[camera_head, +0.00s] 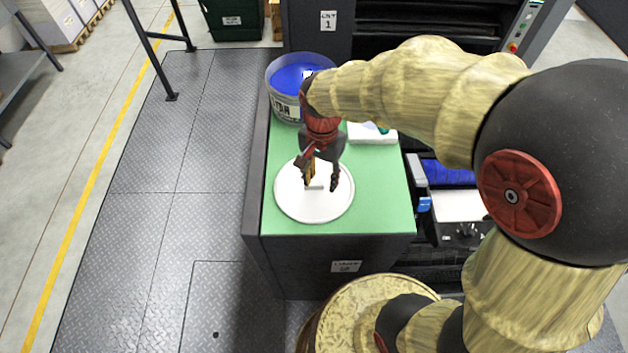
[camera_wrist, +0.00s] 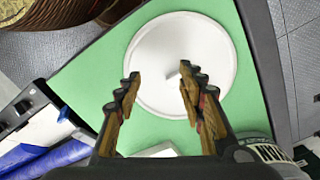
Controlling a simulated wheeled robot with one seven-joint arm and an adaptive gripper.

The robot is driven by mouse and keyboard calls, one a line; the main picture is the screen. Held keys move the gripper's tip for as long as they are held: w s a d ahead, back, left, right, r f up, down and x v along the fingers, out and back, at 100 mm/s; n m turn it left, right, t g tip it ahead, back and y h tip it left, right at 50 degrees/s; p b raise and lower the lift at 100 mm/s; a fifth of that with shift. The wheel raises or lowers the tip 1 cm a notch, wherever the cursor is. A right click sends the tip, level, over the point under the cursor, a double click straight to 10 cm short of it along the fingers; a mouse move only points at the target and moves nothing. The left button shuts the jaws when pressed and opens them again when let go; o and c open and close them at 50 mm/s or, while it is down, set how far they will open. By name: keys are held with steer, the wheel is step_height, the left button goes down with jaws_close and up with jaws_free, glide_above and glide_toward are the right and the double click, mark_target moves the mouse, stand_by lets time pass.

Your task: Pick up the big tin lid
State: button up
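The big tin lid is a round white disc (camera_head: 289,205) lying flat on the green top of a dark cabinet, near its front left. It has a small raised pale grip at its middle, and it also shows in the wrist view (camera_wrist: 183,38). My gripper (camera_head: 321,186) is above the lid, pointing down, with its fingers apart. In the wrist view my gripper (camera_wrist: 157,85) is open, its two fingertips on either side of the raised grip with empty space between. I cannot tell how high the tips are above the lid.
An open tin with blue ink (camera_head: 288,82) stands behind the lid at the back left of the green top (camera_head: 380,210). A white block-like item (camera_head: 370,138) lies to the right of the tin. Bare green surface lies right of the lid. Dark press machinery adjoins the right side.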

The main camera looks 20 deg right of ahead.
mark_target(314, 183)
steer(key=w+m, duration=0.1)
steer(key=m, duration=0.1)
steer(key=w+m, duration=0.2)
steer(key=m, duration=0.1)
steer(key=w+a+f+m, duration=0.1)
steer(key=m, duration=0.2)
steer(key=shift+w, duration=0.4)
steer(key=shift+w+r+m, duration=0.1)
steer(key=shift+m, duration=1.8)
steer(key=shift+f, duration=0.5)
steer(key=f, duration=0.4)
steer(key=f+b, duration=0.1)
steer(key=f, duration=0.1)
steer(key=shift+d+f, duration=0.25)
steer(key=shift+f, duration=0.15)
steer(key=shift+c, duration=0.2)
jaws_close()
